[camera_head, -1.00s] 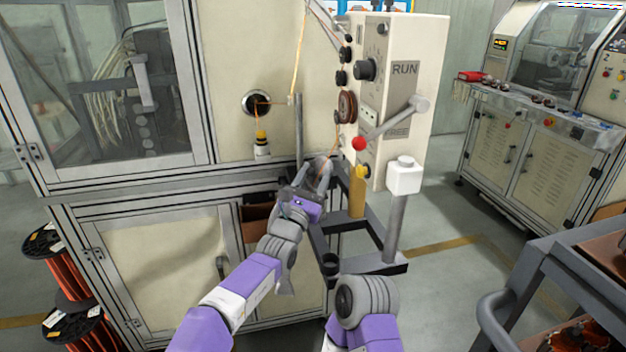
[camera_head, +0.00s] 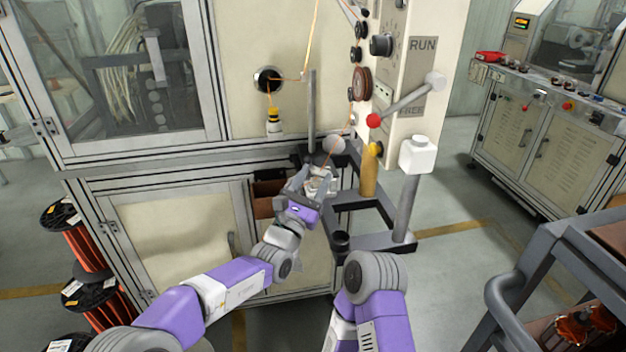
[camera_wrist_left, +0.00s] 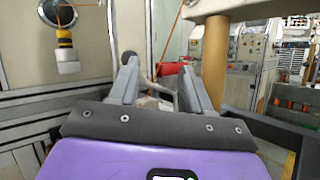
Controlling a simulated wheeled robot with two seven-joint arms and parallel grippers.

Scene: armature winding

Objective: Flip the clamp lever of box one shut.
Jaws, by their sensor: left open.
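The cream box (camera_head: 408,65) with RUN and FREE lettering stands at upper centre in the head view, its top cut off. A grey lever (camera_head: 408,98) on it slants down-left from a grey pivot to a red knob (camera_head: 373,120), across the FREE lettering. My left gripper (camera_head: 313,178) is open, below and left of the box, apart from this lever. In the left wrist view its fingers (camera_wrist_left: 163,85) are spread. A pale ball (camera_head: 334,145) shows just beyond them. A red thing (camera_wrist_left: 172,68) shows between the fingers; I cannot tell what it is. My right gripper is out of view.
A yellow post (camera_head: 369,175) and a dark frame (camera_head: 375,243) stand below the box. A cream cabinet (camera_head: 180,230) is at the left with copper wire spools (camera_head: 88,240). A grey cart (camera_head: 560,270) is at lower right. Open floor lies between.

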